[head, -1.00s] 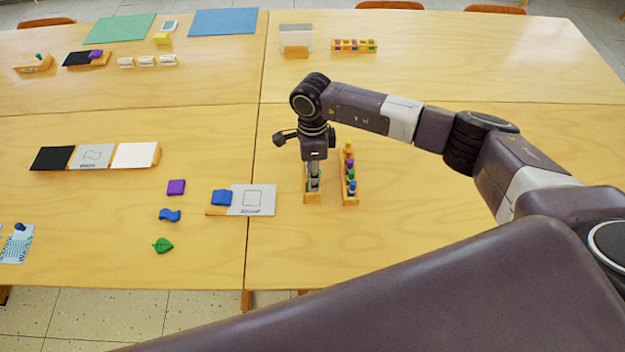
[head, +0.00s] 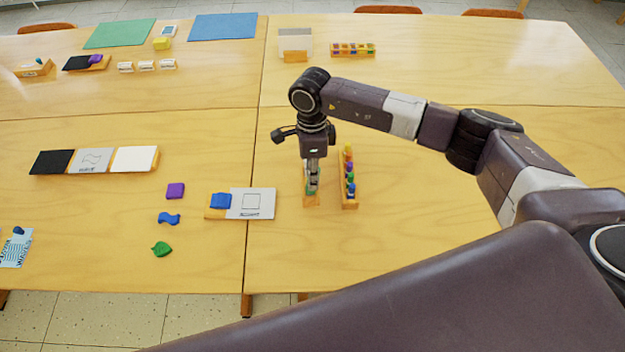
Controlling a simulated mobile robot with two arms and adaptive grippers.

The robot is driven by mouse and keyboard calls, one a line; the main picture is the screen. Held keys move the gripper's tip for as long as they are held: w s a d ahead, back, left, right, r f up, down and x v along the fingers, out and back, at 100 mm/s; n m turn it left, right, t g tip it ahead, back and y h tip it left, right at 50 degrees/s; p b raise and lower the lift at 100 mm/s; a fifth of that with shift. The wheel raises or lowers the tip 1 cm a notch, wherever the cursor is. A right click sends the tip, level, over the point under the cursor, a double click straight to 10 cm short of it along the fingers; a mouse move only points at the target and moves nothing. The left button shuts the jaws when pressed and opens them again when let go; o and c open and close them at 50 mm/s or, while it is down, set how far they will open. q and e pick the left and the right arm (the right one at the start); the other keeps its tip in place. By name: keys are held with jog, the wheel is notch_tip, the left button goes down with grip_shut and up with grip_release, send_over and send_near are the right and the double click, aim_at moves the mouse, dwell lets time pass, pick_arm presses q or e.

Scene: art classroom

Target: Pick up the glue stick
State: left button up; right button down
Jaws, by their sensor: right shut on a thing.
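My right gripper (head: 312,187) points down over a small wooden holder (head: 311,202) on the front table, right of the seam. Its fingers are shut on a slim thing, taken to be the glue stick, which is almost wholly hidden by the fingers. Whether it is clear of the holder cannot be told. My left gripper is not in view.
A wooden rack of coloured pieces (head: 349,198) stands close to the right of my gripper. Left are a card block with a blue piece (head: 221,200), a purple square (head: 175,190), a blue wavy piece (head: 169,218) and a green leaf (head: 161,249). The table farther right is clear.

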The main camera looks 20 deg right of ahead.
notch_tip(320, 180, up, 18)
jog(key=b, duration=0.4)
jog(key=shift+f, duration=0.1)
